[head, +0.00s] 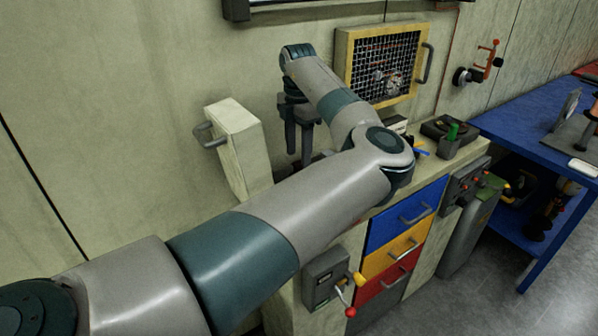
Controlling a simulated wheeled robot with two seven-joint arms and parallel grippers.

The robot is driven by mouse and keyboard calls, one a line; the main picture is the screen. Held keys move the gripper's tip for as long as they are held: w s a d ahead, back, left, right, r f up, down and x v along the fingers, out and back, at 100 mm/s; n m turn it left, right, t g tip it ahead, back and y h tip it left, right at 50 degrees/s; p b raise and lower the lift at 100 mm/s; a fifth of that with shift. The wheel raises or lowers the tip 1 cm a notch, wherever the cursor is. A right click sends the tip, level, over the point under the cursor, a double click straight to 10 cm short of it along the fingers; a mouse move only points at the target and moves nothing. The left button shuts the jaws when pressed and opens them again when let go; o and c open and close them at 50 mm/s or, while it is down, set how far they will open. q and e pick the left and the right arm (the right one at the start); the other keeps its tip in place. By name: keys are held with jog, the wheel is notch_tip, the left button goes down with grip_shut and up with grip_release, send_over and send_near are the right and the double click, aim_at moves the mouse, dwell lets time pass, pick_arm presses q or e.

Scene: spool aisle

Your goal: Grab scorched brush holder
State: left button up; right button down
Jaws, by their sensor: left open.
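My left arm reaches across the picture from the lower left. My left gripper (299,148) points down above the back of the bench, with its dark fingers apart and nothing visible between them. It is between a pale panel with a grey handle (238,145) on its left and a yellow-framed mesh door (383,65) on its right. I cannot pick out the scorched brush holder for certain. Some small parts show behind the mesh, too unclear to name. My forearm and elbow hide part of the bench top below the gripper. My right gripper is not in view.
The bench has blue (402,213), yellow (392,255) and red drawers. A blue table (535,120) is at right.

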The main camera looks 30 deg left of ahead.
aim_at(299, 164)
pick_arm(q)
jog(key=shift+d+f+p, duration=0.1)
jog(key=shift+f+p, duration=0.2)
jog(key=shift+f, duration=0.05)
notch_tip(299, 164, down, 3)
jog(key=shift+f+p, duration=0.1)
jog(key=shift+p, duration=0.6)
jog(key=shift+f, duration=0.35)
jog(key=c, duration=1.1)
jog(key=shift+c, duration=0.2)
jog(key=shift+r, duration=0.1)
